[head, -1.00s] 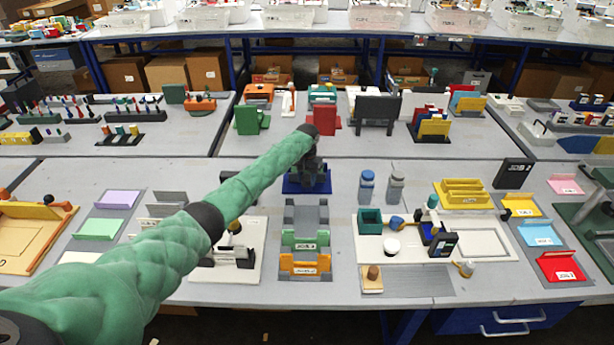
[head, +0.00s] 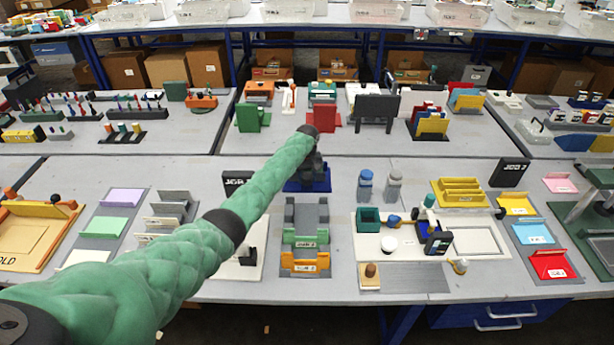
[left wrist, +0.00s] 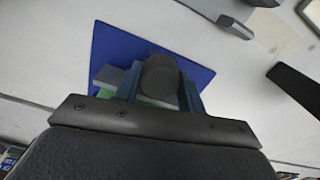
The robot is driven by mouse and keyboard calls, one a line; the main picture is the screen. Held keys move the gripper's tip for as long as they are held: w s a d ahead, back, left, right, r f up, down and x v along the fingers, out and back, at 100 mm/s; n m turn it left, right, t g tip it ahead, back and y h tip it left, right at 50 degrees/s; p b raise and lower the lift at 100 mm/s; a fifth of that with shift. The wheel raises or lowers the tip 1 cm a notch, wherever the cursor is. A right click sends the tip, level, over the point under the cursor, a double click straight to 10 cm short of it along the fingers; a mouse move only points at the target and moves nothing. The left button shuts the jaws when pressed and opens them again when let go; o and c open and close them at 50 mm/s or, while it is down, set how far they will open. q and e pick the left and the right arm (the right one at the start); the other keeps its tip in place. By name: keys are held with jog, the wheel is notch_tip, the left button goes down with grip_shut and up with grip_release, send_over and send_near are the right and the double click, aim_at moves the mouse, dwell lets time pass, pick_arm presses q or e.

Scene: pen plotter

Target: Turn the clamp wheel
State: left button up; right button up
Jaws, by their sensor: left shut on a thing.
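A dark round clamp wheel (left wrist: 160,75) shows in the left wrist view, above a blue base plate (left wrist: 188,62) with grey and green parts beside it. My left gripper (left wrist: 161,92) is shut on the wheel, with one blue-grey finger on each side of it. In the head view, the left gripper (head: 312,163) points down over the blue base plate (head: 322,185) near the middle of the near table. My wrist hides the wheel there. My right gripper is in neither view.
In front of the blue plate is a grey rack (head: 306,215) with green and orange trays. Grey-blue bottles (head: 365,187) stand to its right. A black job sign (head: 237,181) stands to the left, close to my forearm. A red holder (head: 324,120) stands behind.

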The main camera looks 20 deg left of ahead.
aim_at(307, 176)
pick_arm(q)
jog(key=shift+r, duration=0.1)
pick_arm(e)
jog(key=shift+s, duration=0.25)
pick_arm(q)
jog(key=o, duration=1)
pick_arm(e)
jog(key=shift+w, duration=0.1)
pick_arm(q)
jog(key=shift+r, duration=0.15)
jog(key=shift+r+b, duration=0.4)
notch_tip(307, 176, up, 6)
jog(key=shift+f+b, duration=0.1)
jog(key=shift+b, duration=1)
jog(key=shift+r, duration=0.4)
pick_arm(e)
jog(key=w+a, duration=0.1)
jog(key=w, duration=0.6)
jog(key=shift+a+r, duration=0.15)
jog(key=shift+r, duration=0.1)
